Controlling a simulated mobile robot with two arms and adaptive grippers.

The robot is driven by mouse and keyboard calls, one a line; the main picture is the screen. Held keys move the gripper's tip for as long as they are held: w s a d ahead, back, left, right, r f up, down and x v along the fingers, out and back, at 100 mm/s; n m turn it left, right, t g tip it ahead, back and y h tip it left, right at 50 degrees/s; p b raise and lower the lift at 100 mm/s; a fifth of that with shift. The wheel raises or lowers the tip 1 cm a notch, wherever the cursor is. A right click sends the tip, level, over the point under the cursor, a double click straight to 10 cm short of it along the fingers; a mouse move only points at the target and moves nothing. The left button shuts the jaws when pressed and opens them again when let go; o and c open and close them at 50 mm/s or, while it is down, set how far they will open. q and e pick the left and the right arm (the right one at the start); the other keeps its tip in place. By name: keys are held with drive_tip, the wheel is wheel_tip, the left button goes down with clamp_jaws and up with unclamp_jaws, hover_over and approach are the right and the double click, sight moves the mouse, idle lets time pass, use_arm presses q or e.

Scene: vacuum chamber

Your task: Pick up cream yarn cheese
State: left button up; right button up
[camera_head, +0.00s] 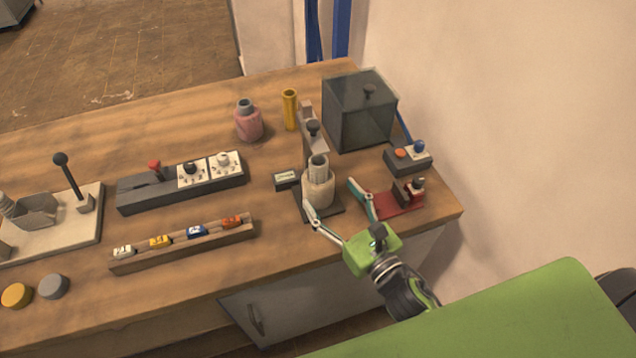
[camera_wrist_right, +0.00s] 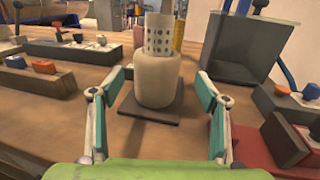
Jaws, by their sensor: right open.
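The cream yarn cheese (camera_head: 318,188) stands upright on a dark square base plate (camera_head: 332,212) near the right part of the workbench. A pale perforated tube sticks out of its top. In the right wrist view the cream yarn cheese (camera_wrist_right: 157,80) stands ahead, between the lines of the two fingers. My right gripper (camera_head: 339,198) is open, with its fingers spread on the near side of the yarn. It also shows in the wrist view (camera_wrist_right: 159,90), empty, with a gap to the yarn on both sides. My left gripper is not in view.
A red device (camera_head: 398,204) sits close right of the right finger. A dark translucent box (camera_head: 360,112) and a pink yarn cheese (camera_head: 248,122) stand behind. A small display (camera_head: 286,178) is left of the base plate.

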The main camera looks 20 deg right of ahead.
sight(327, 195)
drive_tip(key=shift+w+a+r+p, duration=0.1)
drive_tip(key=shift+w+a+p, duration=0.15)
drive_tip(key=shift+w, duration=0.3)
drive_tip(key=x, duration=0.1)
drive_tip(key=p+x, duration=0.1)
drive_tip(key=x, duration=0.1)
drive_tip(key=shift+w+a+f, duration=0.2)
drive_tip(key=shift+w+f, duration=0.05)
drive_tip(key=shift+w+a+f, duration=0.1)
drive_tip(key=shift+w, duration=0.25)
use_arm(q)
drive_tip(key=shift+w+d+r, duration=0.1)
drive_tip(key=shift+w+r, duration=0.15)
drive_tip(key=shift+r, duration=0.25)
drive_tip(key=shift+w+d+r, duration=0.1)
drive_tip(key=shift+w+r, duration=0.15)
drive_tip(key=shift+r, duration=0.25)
use_arm(e)
drive_tip(key=shift+s, duration=0.1)
drive_tip(key=c, duration=1.3)
